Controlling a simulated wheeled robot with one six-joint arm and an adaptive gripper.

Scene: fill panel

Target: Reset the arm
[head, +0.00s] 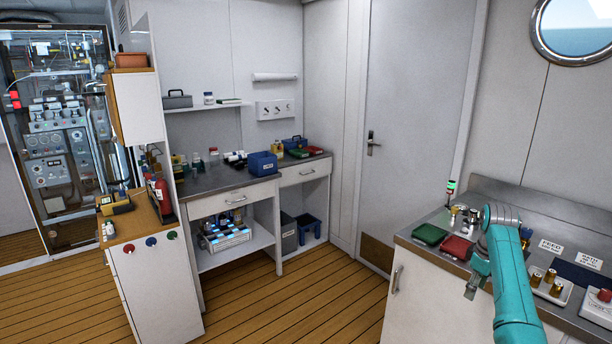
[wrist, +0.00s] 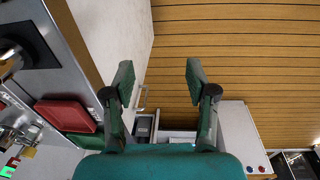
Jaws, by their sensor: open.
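My teal arm is bent over the right-hand counter (head: 385,236) in the head view. My gripper (head: 473,288) hangs off the counter's front edge, low and in front of the white cabinet. In the wrist view my gripper (wrist: 159,75) shows two green fingers standing well apart. Nothing is between them, and the wooden floor (wrist: 225,50) lies beyond. The gripper touches nothing that I can see.
A green tray (head: 430,234), a red tray (head: 456,247) and a tray of brass cylinders (head: 566,294) are on the counter near my arm. A signal light (head: 451,187) stands at its back. The floor (head: 320,290) left of the counter is clear.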

